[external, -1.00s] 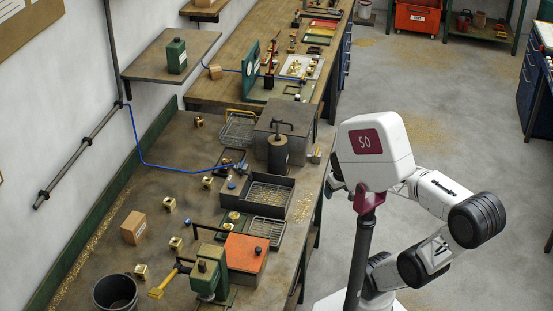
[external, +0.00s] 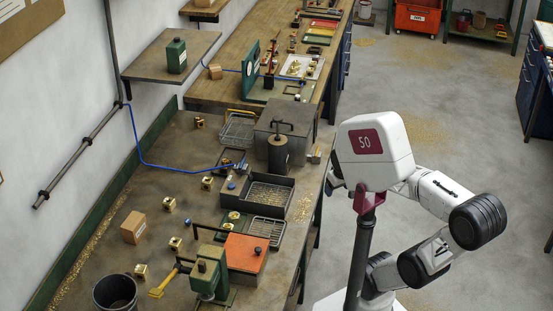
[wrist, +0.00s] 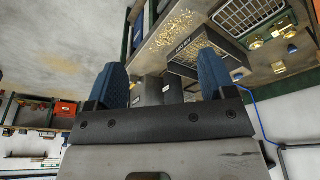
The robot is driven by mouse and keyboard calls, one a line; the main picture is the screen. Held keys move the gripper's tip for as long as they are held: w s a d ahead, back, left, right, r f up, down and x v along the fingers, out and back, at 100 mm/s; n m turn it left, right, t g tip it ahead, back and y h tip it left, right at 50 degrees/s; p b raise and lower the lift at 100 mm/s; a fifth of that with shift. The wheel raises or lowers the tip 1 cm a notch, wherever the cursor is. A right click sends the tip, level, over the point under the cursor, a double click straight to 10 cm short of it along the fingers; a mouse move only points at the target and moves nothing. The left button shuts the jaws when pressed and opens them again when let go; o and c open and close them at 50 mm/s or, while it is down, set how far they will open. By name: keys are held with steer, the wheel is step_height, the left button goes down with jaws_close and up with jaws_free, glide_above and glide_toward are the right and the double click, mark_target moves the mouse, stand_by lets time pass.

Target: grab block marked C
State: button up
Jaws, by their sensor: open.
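Several small brass blocks are spread over the workbench, among them ones at its middle (external: 207,182), left (external: 169,204), front (external: 140,270) and far part (external: 199,121). I cannot read any letter on them, so I cannot tell which is marked C. The wrist view also shows brass blocks (wrist: 279,68) at the upper right, beyond my right finger. My gripper (wrist: 160,62) is open, its two blue fingers wide apart with nothing held between them. In the external view my gripper is mostly hidden behind the white head.
A dark tray of brass chips (external: 285,183), a wire basket (external: 266,232), a green press (external: 209,275), an orange-topped box (external: 246,252) and a black bucket (external: 115,293) crowd the bench. A cardboard box (external: 133,227) stands at left. A blue hose (external: 150,164) crosses the bench.

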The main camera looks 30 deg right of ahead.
steer(key=w+a+r+n+h, duration=0.15)
steer(key=w+r+n, duration=0.25)
steer(key=w, duration=0.4)
steer(key=w+a+r+n+h, duration=0.15)
steer(key=w+r+n, duration=0.25)
steer(key=w, duration=0.4)
steer(key=n+t+h, duration=0.6)
steer(key=n+t, duration=0.1)
steer(key=n, duration=1.2)
glide_above(208, 184)
steer(key=s+a, duration=0.3)
step_height(208, 184, down, 4)
steer(key=f, duration=1.7)
steer(key=w+a+f, duration=0.1)
steer(key=f, duration=0.8)
